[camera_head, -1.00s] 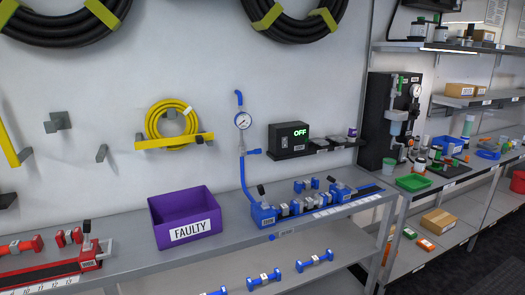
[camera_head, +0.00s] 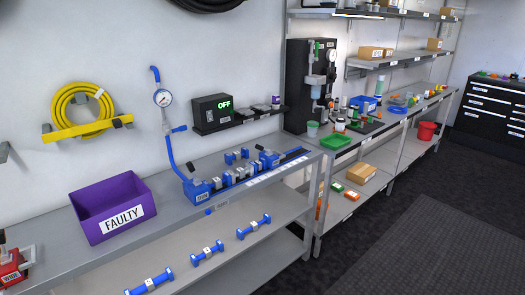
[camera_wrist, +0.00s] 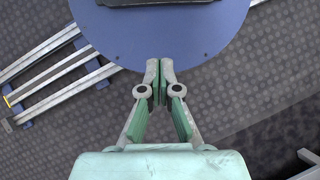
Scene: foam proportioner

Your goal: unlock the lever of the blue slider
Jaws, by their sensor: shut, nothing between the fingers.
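The blue slider assembly lies on the grey bench in the head view, with a blue block (camera_head: 197,188) at its left end and another blue block (camera_head: 268,158) further right. A small dark lever (camera_head: 190,167) stands up at the left block, and a second dark lever (camera_head: 259,147) shows at the right block. They are too small to tell locked from unlocked. My gripper (camera_wrist: 160,88) shows only in the wrist view, shut and empty, over the dark patterned floor. It is away from the slider, which is not in the wrist view.
A purple FAULTY bin (camera_head: 112,207) stands left of the slider. A pressure gauge (camera_head: 163,97) on a blue hose rises behind the left block. A black box reading OFF (camera_head: 212,113) sits on a wall shelf. Blue parts (camera_head: 206,252) lie on the lower shelf. Floor in front is clear.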

